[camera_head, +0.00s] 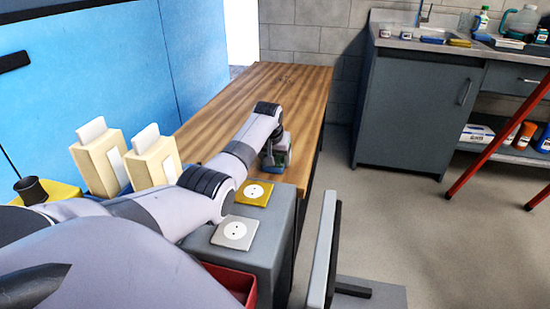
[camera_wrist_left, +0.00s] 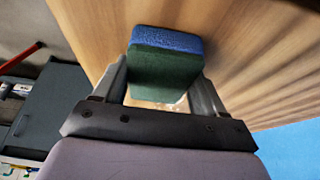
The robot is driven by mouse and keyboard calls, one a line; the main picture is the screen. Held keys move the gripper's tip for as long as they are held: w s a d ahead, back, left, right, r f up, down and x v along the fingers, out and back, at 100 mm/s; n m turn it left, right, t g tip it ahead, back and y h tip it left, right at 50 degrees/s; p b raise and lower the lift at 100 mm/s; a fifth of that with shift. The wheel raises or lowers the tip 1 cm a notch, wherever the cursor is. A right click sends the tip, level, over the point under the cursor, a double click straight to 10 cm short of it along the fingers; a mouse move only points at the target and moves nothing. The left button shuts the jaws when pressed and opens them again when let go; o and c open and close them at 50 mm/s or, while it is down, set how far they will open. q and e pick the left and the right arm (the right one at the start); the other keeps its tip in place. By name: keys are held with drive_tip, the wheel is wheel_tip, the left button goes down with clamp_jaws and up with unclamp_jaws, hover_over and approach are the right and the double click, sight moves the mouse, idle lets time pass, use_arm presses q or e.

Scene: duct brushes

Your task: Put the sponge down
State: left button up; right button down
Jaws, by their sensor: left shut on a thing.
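The sponge (camera_wrist_left: 166,62) is a block with a blue layer and a dark green layer, seen in the left wrist view between my left gripper's fingers (camera_wrist_left: 163,85). My left gripper (camera_head: 272,153) is shut on it. In the head view the sponge (camera_head: 280,168) shows only as a small green and blue patch under the gripper, over the wooden bench top (camera_head: 260,85) near its right edge. I cannot tell whether the sponge touches the wood. My right gripper is not in view.
Cream bottles (camera_head: 99,165) stand left of my arm. A grey box with yellow (camera_head: 254,194) and white (camera_head: 235,232) socket plates and a red bin (camera_head: 230,281) are nearer. The bench's far part is clear. A grey sink cabinet (camera_head: 415,110) stands beyond open floor.

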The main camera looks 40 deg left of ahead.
use_arm(q)
drive_tip(key=o, duration=0.9)
drive_tip(key=shift+o, duration=0.2)
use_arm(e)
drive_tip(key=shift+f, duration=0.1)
use_arm(q)
drive_tip(key=shift+s+r, duration=0.1)
drive_tip(key=shift+r, duration=0.3)
drive_tip(key=p+v, duration=0.3)
drive_tip(key=v, duration=0.4)
drive_tip(key=p+v, duration=0.1)
drive_tip(key=v, duration=0.3)
drive_tip(key=shift+r, duration=0.15)
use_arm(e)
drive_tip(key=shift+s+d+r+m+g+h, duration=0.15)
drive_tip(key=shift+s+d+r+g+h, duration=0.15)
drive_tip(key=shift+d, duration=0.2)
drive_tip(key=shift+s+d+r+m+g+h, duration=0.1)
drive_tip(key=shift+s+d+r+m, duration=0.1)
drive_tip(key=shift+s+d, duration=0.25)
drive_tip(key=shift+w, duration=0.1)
